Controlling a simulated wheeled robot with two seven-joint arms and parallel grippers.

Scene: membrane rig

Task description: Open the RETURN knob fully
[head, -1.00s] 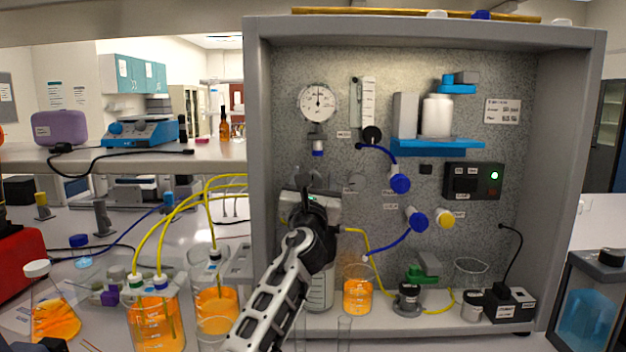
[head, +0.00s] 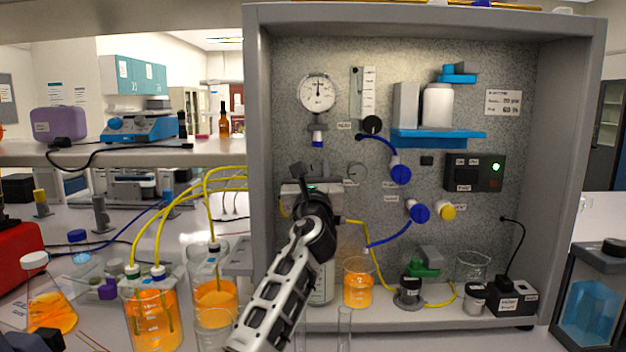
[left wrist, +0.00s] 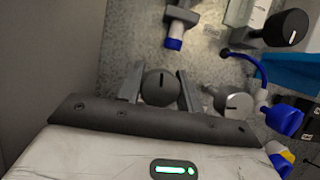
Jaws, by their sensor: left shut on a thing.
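My left gripper (left wrist: 160,82) is at the membrane rig's speckled back panel (head: 440,60). In the left wrist view its two fingers stand on either side of a round dark grey knob (left wrist: 159,88) and are shut on it. In the head view my left arm hides the gripped knob. I cannot read which label says RETURN. My right gripper is not in view.
A pressure gauge (head: 318,92) and a black flowmeter knob (head: 372,123) are above. Blue valves (head: 400,174) with tubing are at the right. An orange beaker (head: 357,284) and a glass tube (head: 344,328) stand close to my arm. The panel's left wall (head: 258,120) is near.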

